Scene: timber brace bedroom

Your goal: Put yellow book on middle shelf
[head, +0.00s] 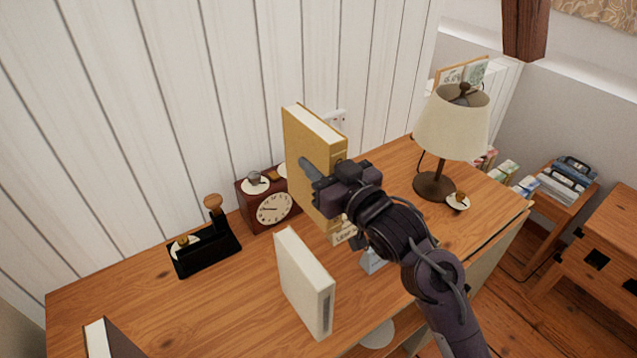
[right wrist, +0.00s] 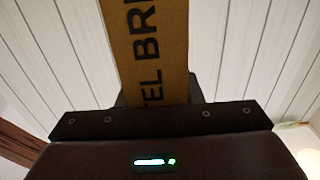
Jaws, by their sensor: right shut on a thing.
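The yellow book (head: 308,165) is upright in the head view, above the wooden cabinet top in front of the white plank wall. My right gripper (head: 318,182) is shut on the yellow book. In the right wrist view the book's spine (right wrist: 149,50) with dark lettering stands between the jaws, which are mostly hidden. The cabinet's open front shows only partly at the bottom of the head view, and I cannot make out a middle shelf. My left gripper is not in view.
On the cabinet top (head: 130,290) stand a white book (head: 305,284), a red clock (head: 270,208), a black holder (head: 205,250) and a lamp (head: 450,125). Another book (head: 97,338) is at the lower left. Small tables with books (head: 567,183) are at right.

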